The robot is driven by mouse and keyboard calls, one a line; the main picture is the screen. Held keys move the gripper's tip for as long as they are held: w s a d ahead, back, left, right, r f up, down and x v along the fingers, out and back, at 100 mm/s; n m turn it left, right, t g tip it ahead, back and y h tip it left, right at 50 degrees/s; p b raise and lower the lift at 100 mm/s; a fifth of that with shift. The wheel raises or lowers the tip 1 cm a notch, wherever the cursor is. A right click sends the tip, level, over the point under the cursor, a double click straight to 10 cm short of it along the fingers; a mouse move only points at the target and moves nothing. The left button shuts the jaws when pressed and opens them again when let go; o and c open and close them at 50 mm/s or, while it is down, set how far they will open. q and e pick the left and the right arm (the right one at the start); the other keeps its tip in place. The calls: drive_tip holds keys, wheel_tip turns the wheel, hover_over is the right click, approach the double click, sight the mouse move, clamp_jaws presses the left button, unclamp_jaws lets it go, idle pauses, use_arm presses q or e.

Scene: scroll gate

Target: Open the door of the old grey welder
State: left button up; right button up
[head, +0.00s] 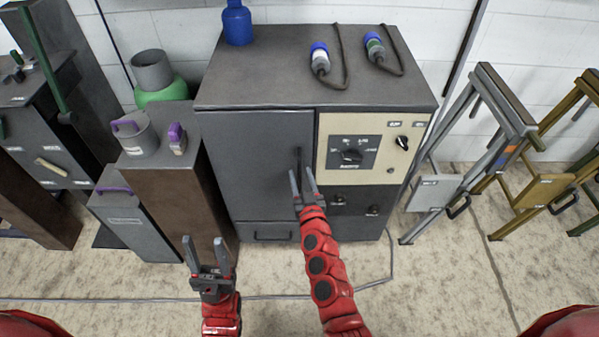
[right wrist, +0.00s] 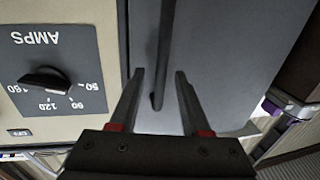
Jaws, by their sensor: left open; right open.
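The old grey welder (head: 221,93) stands against the back wall. Its grey door (head: 262,165) looks closed and fills the left part of its front. A dark upright handle (head: 299,160) sits near the door's right edge, and the handle (right wrist: 164,60) also shows in the right wrist view. My right gripper (head: 304,180) is open at the handle's lower part; in the right wrist view the gripper (right wrist: 158,100) has its fingers on either side of the handle, apart from it.
A beige panel with an amps dial (head: 352,156) is right of the door. A brown pedestal (head: 166,205) stands close to the left, metal stands (head: 470,130) to the right. A cable crosses the floor.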

drive_tip(key=shift+w+a+f, duration=0.15)
drive_tip(key=shift+w, duration=0.9)
clamp_jaws()
idle(0.7)
